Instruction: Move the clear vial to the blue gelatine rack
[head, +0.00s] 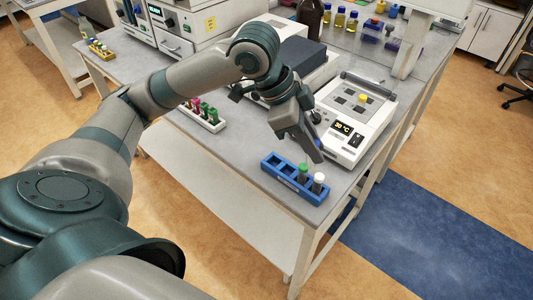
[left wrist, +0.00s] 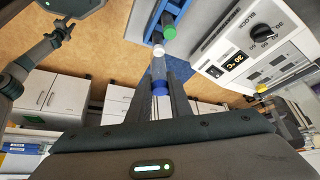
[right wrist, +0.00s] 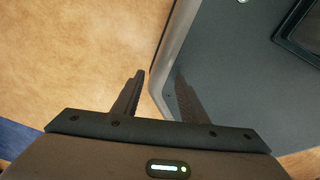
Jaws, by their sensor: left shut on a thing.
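The blue rack (head: 285,181) stands at the near corner of the bench, holding a green-capped vial (head: 303,168) and a white-capped vial (head: 319,178) at its right end, with open slots to the left. In the left wrist view, the rack's edge (left wrist: 188,17) is at the top. My left gripper (head: 316,152) is above and behind the rack. It is shut on a see-through vial with a blue cap (left wrist: 160,88), clearest in the left wrist view. My right gripper (right wrist: 157,88) has its fingers apart and empty, beside a dark flat surface.
A heating block (head: 350,120) with a lit display and a yellow-capped vial (head: 362,98) stands just behind and right of the rack. A white rack of coloured tubes (head: 202,115) sits to the left. The bench's front edge is close to the blue rack.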

